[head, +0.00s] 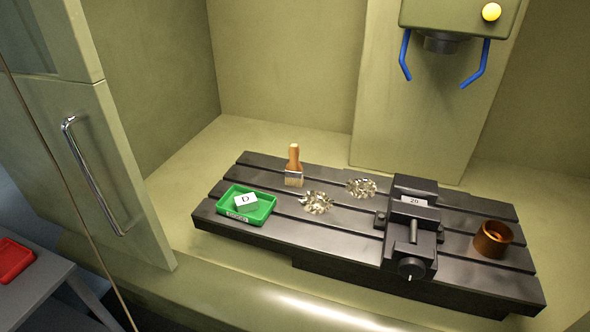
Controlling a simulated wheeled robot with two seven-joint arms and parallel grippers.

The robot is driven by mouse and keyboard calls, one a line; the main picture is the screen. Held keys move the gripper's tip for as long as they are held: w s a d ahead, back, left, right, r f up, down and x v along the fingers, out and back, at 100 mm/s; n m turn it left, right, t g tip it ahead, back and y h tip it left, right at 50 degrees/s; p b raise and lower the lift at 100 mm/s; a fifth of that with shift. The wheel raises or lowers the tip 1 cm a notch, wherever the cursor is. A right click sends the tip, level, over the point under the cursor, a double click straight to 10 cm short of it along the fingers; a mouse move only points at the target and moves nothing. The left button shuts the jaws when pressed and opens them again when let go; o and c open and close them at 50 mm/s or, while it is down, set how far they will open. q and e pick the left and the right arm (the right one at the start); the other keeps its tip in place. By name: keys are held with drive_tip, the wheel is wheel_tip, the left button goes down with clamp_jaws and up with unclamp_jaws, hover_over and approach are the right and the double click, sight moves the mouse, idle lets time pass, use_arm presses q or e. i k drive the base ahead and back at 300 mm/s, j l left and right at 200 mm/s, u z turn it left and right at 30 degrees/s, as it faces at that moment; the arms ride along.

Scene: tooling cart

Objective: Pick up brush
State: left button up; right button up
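The brush (294,167) is on the dark slotted machine table, toward its back left. It has an orange-brown wooden handle pointing up and away, a metal band and pale bristles at the lower end. It appears to stand or lean with the handle up; I cannot tell its exact tilt. Nothing touches or covers it in this view. Neither of my grippers shows in the head view.
A green tray (232,216) with a block marked D is left of the brush. Two piles of metal shavings (317,203) lie to its right. A vise (411,240) and brown cup (492,240) stand farther right. The machine head (455,20) hangs above. An open door (105,170) stands left.

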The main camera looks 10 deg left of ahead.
sight(294, 171)
drive_tip(key=j+z, duration=0.25)
drive_tip(key=z, duration=0.15)
drive_tip(key=j+z, duration=0.35)
